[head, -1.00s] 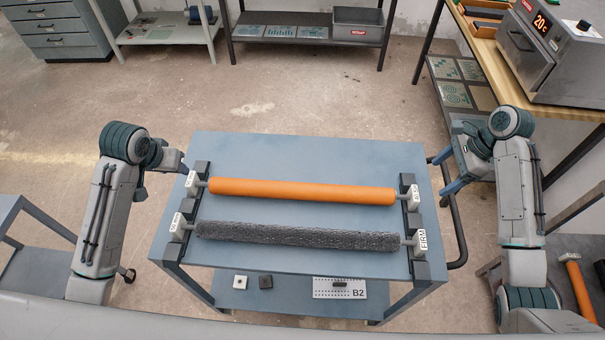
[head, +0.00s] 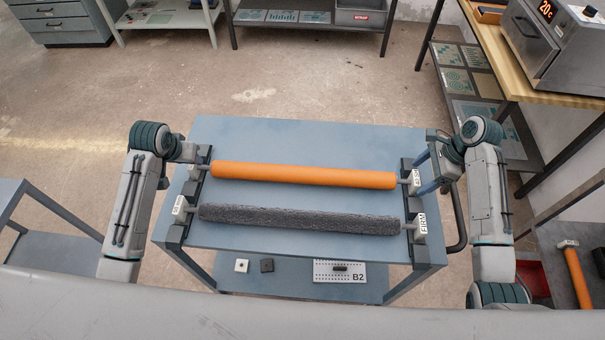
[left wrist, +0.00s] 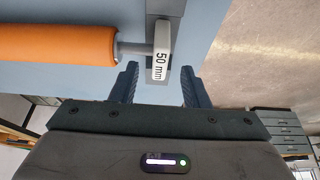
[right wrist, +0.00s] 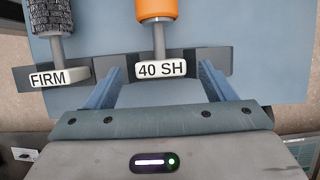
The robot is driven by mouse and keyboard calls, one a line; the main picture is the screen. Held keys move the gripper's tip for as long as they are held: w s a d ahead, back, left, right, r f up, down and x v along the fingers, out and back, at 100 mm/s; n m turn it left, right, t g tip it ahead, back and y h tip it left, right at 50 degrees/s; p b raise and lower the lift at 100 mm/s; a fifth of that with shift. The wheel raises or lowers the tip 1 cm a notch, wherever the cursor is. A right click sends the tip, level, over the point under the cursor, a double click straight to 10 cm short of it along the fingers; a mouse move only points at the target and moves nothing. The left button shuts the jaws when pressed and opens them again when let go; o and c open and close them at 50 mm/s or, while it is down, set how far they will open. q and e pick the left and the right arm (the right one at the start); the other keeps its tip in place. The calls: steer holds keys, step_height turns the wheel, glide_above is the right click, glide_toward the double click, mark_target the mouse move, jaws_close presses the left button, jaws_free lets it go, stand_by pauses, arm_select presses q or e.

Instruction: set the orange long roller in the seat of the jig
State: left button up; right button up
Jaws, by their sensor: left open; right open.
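The orange long roller (head: 303,175) lies across the far side of the blue cart, its shaft ends resting in dark end supports. Its left end block, marked 50 mm (left wrist: 161,52), lies between the spread fingers of my open left gripper (left wrist: 158,86). Its right end block, marked 40 SH (right wrist: 162,70), lies between the spread fingers of my open right gripper (right wrist: 158,88). In the head view, my right gripper (head: 424,178) is at the roller's right end. My left gripper is at its left end, partly hidden by the wrist. I cannot make out the jig.
A dark grey textured roller (head: 298,219) marked FIRM lies parallel on the near side of the cart top (head: 300,140). A plate marked B2 (head: 340,272) is on the lower shelf. An oven (head: 556,45) stands on a wooden bench at right. The floor beyond is clear.

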arm_select(q)
steer(key=shift+x, duration=1.1)
arm_select(e)
steer(key=shift+x, duration=1.1)
steer(key=shift+w, duration=0.1)
arm_select(q)
steer(key=shift+c, duration=1.1)
arm_select(e)
steer(key=shift+c, duration=1)
arm_select(q)
jaws_close()
arm_select(e)
steer(key=c, duration=0.8)
jaws_close()
arm_select(q)
steer(key=shift+r, duration=0.15)
arm_select(e)
steer(key=shift+r, duration=0.1)
